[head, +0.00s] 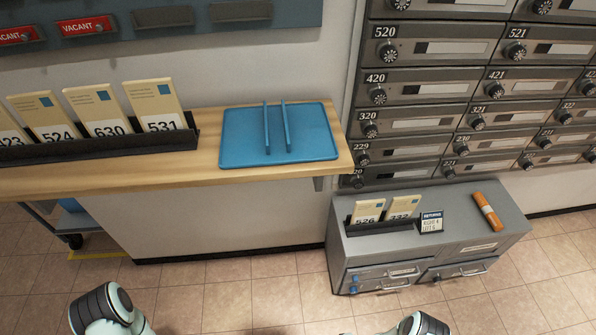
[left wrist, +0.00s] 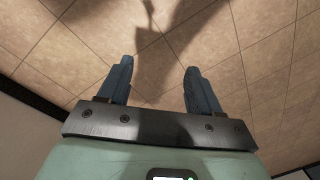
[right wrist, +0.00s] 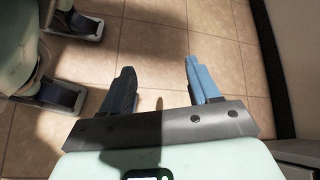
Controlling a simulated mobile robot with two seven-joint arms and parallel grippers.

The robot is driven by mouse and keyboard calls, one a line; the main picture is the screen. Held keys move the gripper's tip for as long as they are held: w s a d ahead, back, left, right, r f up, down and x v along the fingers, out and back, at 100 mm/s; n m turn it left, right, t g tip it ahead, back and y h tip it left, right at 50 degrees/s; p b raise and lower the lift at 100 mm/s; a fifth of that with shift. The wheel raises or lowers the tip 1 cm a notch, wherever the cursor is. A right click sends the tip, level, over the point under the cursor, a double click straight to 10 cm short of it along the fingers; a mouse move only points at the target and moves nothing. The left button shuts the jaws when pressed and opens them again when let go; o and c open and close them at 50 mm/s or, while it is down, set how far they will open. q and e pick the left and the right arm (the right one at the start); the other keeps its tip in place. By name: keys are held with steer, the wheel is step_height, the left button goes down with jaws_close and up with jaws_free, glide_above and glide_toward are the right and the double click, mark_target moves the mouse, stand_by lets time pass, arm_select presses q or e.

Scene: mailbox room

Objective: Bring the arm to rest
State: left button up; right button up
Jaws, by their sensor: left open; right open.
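My left gripper (left wrist: 158,85) is open and empty above the tiled floor in the left wrist view. My right gripper (right wrist: 158,82) is also open and empty above the floor in the right wrist view, with part of my base at the left of that picture. In the head view only parts of my arms show at the bottom edge; the grippers themselves are out of that picture.
A wooden counter (head: 205,181) holds a blue tray (head: 240,140) and a rack (head: 100,146) of numbered cards. A grey cabinet (head: 385,246) bears two cards, a returns sign (head: 431,222) and an orange object (head: 487,211). Mailboxes (head: 440,85) stand behind. The floor (head: 215,300) before the counter is clear.

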steer(key=s+d+r+n+g+h+p, duration=0.1)
steer(key=s+d+r+n+h+p, duration=0.2)
steer(key=r, duration=0.6)
steer(key=s+d+r+n+g+h+p, duration=0.1)
steer(key=s+d+r+n+h+p, duration=0.15)
steer(key=s+d+r+p, duration=0.45)
steer(key=s+d+r+n+g+h+p, duration=0.1)
steer(key=s+d+r+g+h+p, duration=0.2)
steer(key=r, duration=0.7)
arm_select(q)
steer(key=w+d+r+m+h+p, duration=0.1)
steer(key=d+r+m+h+p, duration=0.1)
steer(key=d+r, duration=0.8)
steer(key=d+r+m+h+p, duration=0.2)
steer(key=d+r+m, duration=0.2)
steer(key=d+r, duration=0.6)
step_height(320, 180, up, 7)
steer(key=shift+w+d+r+m, duration=0.1)
steer(key=shift+w+d+m, duration=0.2)
steer(key=shift+w+m, duration=0.1)
arm_select(e)
steer(key=w+a+r+n+t+y, duration=0.1)
steer(key=w+a+r+n+t, duration=0.1)
steer(key=a+r, duration=0.7)
step_height(320, 180, up, 2)
steer(key=shift+w+a+r+t, duration=0.15)
steer(key=shift+w+t, duration=0.25)
steer(key=shift+t, duration=0.4)
